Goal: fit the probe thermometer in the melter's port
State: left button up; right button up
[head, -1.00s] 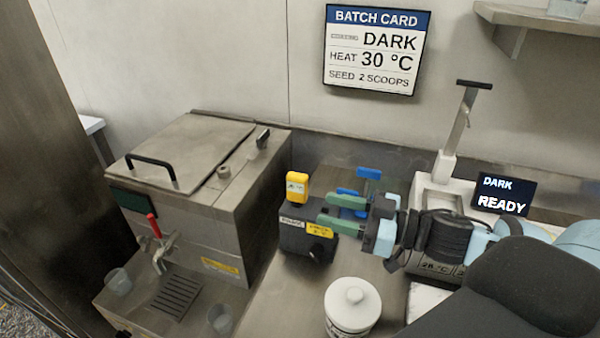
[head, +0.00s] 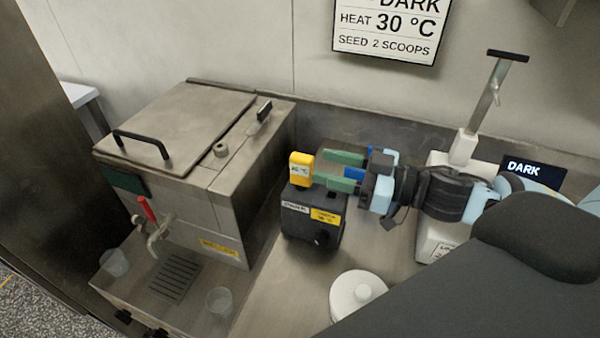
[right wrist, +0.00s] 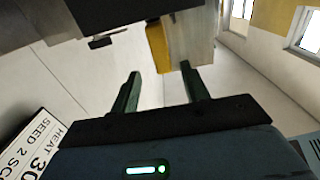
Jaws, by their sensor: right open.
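The probe thermometer shows as a yellow head (head: 301,168) standing upright in a black block (head: 312,226); its stem is hidden in the block. My right gripper (head: 326,169) is open, its green fingers just to the right of the yellow head and level with it. In the right wrist view a yellow piece (right wrist: 158,48) shows beyond and between the fingertips (right wrist: 160,72); nothing is held. The steel melter (head: 185,130) stands at left, with a small round port fitting (head: 221,150) on its top. My left gripper is not in view.
A black handle (head: 264,110) stands up near the port. A white machine with a tall lever (head: 490,95) stands at right.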

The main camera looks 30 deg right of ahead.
aim_at(313, 167)
jog(key=shift+w+a, duration=0.2)
jog(key=shift+w+a+f+b, duration=0.2)
jog(key=shift+w+a, duration=0.3)
jog(key=shift+a, duration=0.05)
jog(key=shift+w+a+f+b, duration=0.15)
jog(key=shift+w+a+f, duration=0.05)
jog(key=shift+w+a, duration=0.35)
jog(key=shift+x, duration=1.1)
grip_shut()
